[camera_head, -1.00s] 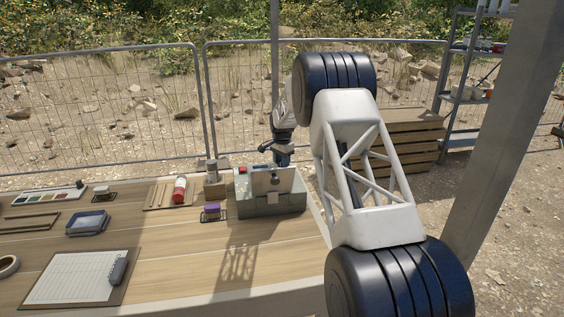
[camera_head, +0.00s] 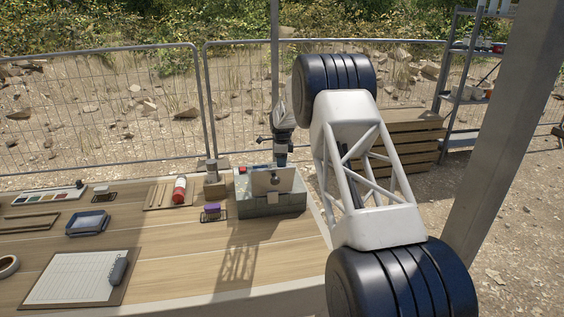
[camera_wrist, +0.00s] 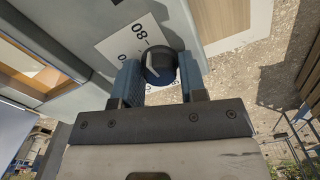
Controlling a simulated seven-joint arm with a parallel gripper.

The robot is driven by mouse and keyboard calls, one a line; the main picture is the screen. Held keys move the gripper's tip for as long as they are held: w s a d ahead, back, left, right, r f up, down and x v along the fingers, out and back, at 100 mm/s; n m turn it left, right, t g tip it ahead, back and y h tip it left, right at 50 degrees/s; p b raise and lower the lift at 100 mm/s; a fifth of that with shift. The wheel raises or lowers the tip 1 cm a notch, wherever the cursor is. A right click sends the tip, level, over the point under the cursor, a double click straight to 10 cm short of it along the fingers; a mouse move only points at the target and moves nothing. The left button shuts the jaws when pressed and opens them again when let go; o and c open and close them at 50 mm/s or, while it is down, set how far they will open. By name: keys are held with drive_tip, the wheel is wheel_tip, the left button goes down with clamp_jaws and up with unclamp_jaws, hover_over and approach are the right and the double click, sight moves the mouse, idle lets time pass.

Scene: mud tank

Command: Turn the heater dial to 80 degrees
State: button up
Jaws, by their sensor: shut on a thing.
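The heater dial (camera_wrist: 160,66) is a dark round knob with a white pointer line in the wrist view. The pointer slants to the upper left of the picture. The dial sits on a white label (camera_wrist: 113,42) with upside-down figures that read 80; other figures are partly hidden. My gripper (camera_wrist: 159,76) has its two blue fingers on either side of the dial, shut on it. In the head view my gripper (camera_head: 281,160) is behind the grey-green box (camera_head: 262,207) at the table's back right. I cannot make out the dial there.
On the wooden table (camera_head: 170,265) are a purple-topped jar (camera_head: 211,209), a red bottle (camera_head: 179,190), a blue tray (camera_head: 88,223) and a clipboard (camera_head: 75,280). A wire fence (camera_head: 110,110) stands behind. The table's front middle is clear.

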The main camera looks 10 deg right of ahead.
drive_tip(key=shift+m, duration=0.6)
drive_tip(key=o, duration=0.9)
drive_tip(key=shift+r, duration=0.15)
drive_tip(key=shift+r, duration=3.75)
drive_tip(key=shift+r, duration=0.1)
